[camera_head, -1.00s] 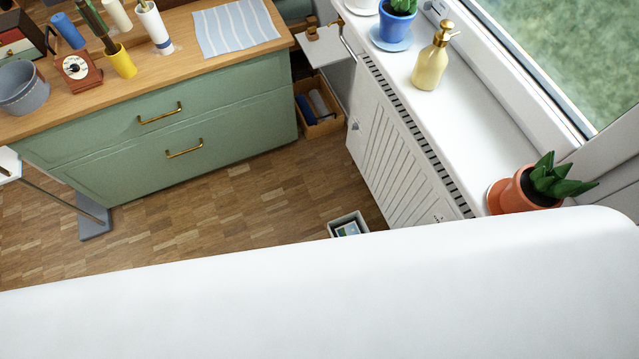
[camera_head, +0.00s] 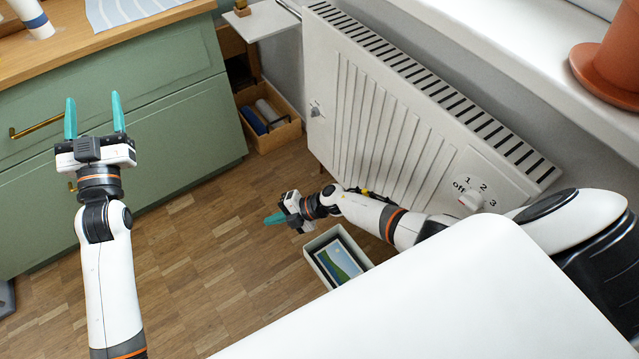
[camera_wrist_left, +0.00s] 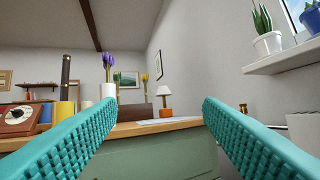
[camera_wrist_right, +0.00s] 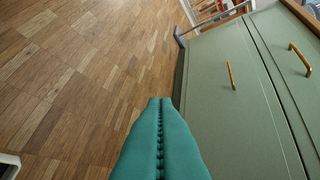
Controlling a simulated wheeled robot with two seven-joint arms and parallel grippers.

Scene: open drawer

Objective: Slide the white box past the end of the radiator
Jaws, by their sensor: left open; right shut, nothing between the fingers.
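The white box (camera_head: 312,257) stands open on the wooden floor in the head view, beside the lower front of the white radiator (camera_head: 352,112). A framed landscape picture lies in it, and my white body part covers its near side. A corner of the box shows in the right wrist view (camera_wrist_right: 8,164). My right gripper (camera_head: 270,219) is shut and empty, low over the floor, just left of the box's far corner. It is apart from the box, and its arm passes between box and radiator in the picture. My left gripper (camera_head: 94,104) is open and empty before the green cabinet.
The green cabinet (camera_head: 150,85) with brass handles stands at the left. A wooden crate (camera_head: 285,133) with rolled items sits on the floor between cabinet and radiator. A small shelf (camera_head: 262,22) juts out above it. Floor left of the box is clear.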

